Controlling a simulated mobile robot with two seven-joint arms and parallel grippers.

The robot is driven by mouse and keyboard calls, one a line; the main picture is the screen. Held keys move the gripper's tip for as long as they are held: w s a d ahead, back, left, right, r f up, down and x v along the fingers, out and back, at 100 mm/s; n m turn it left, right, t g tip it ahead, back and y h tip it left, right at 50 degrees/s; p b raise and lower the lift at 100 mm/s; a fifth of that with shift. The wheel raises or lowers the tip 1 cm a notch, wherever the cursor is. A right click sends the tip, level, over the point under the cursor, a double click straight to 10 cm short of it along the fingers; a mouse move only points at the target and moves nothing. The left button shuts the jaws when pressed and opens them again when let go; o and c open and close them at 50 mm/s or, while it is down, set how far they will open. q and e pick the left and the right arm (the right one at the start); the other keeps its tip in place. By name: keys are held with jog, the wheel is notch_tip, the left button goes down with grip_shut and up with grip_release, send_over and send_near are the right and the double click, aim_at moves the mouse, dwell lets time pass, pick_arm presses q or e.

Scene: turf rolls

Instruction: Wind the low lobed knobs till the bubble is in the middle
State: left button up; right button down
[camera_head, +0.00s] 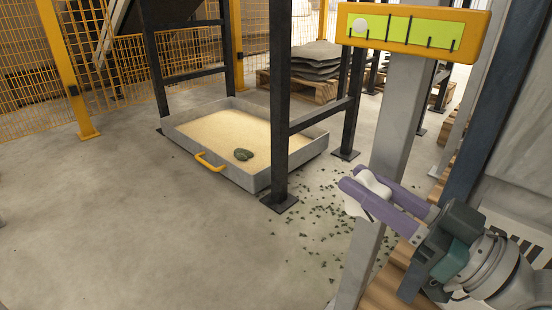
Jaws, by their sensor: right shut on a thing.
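A level with a yellow frame (477,36) and a bright green vial (427,31) sits on top of a grey post (398,115) at upper right. A white lobed knob (374,188) is low on the post. My right gripper (358,181) reaches in from the lower right, its purple fingers shut on this knob and partly hiding it. I see no second knob. My left gripper is not in view.
A grey tray of sand (178,130) with a yellow handle (208,161) stands on the floor at centre left, among dark frame legs (279,100). Green crumbs (325,215) litter the floor by the post. The lower-left floor is clear.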

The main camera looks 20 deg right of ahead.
jog(key=t+b, duration=0.1)
jog(key=b, duration=0.1)
jog(key=f+t+y+b, duration=0.1)
jog(key=t+b, duration=0.1)
jog(key=b, duration=0.1)
jog(key=shift+s+d+b, duration=0.1)
jog(key=shift+s+b, duration=0.1)
jog(key=shift+b, duration=0.1)
jog(key=shift+r+t+y+b, duration=0.15)
jog(key=shift+t+y+b, duration=0.2)
jog(key=shift+b, duration=0.3)
jog(key=shift+r+t+b, duration=0.15)
jog(key=shift+t+b, duration=0.2)
jog(key=shift+s, duration=0.1)
jog(key=c, duration=0.6)
grip_release()
jog(key=shift+r+y, duration=0.1)
jog(key=shift+y, duration=0.15)
jog(key=shift+c, duration=0.2)
